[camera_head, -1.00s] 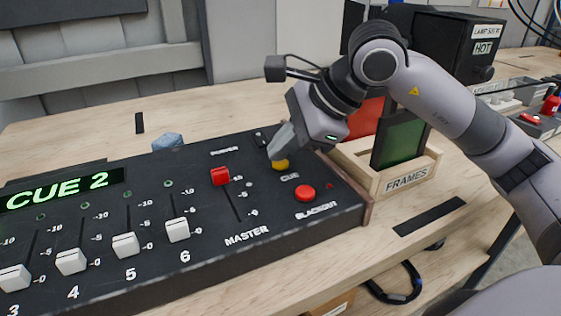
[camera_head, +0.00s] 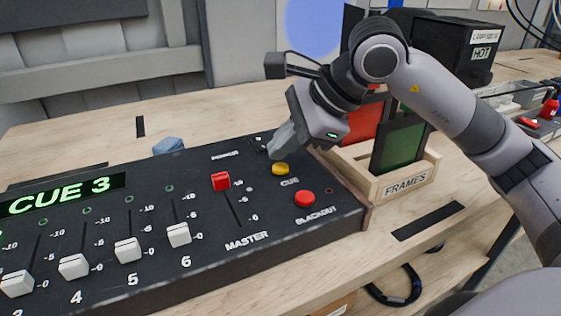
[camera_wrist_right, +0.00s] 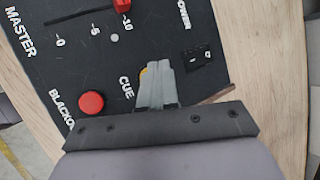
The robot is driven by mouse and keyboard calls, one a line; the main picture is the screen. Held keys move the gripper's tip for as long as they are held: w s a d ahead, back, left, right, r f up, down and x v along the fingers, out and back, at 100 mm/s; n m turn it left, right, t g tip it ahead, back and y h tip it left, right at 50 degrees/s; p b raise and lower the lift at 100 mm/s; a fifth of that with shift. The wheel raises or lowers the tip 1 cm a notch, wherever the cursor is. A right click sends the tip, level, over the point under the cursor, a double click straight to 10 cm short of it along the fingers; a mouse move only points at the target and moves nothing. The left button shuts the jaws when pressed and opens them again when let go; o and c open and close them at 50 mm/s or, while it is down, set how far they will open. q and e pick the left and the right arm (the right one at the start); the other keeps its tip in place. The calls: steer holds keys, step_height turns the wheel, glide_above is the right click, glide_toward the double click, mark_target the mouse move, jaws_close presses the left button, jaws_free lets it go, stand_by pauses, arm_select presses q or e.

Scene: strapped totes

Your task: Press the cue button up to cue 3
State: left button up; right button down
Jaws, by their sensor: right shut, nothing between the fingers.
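The black lighting console (camera_head: 150,266) lies on the wooden bench, and its green display (camera_head: 62,192) reads CUE 3. The yellow cue button (camera_head: 280,169) is at the console's right end, above the label CUE. In the right wrist view, only an edge of the cue button (camera_wrist_right: 143,72) shows beside my fingers. My right gripper (camera_head: 273,150) is shut and empty, with its fingertips just above and behind the button, apparently clear of it. The right gripper also shows in the right wrist view (camera_wrist_right: 153,66). My left gripper is not in view.
The red blackout button (camera_head: 305,198) is just in front of the cue button. The red master slider (camera_head: 220,181) is to its left, and the power switch (camera_head: 259,144) is behind. A wooden frames box (camera_head: 408,182) stands right of the console.

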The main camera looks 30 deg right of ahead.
mark_target(283, 168)
steer(key=shift+r+p, duration=1.9)
steer(key=shift+r, duration=0.65)
steer(key=shift+f, duration=0.1)
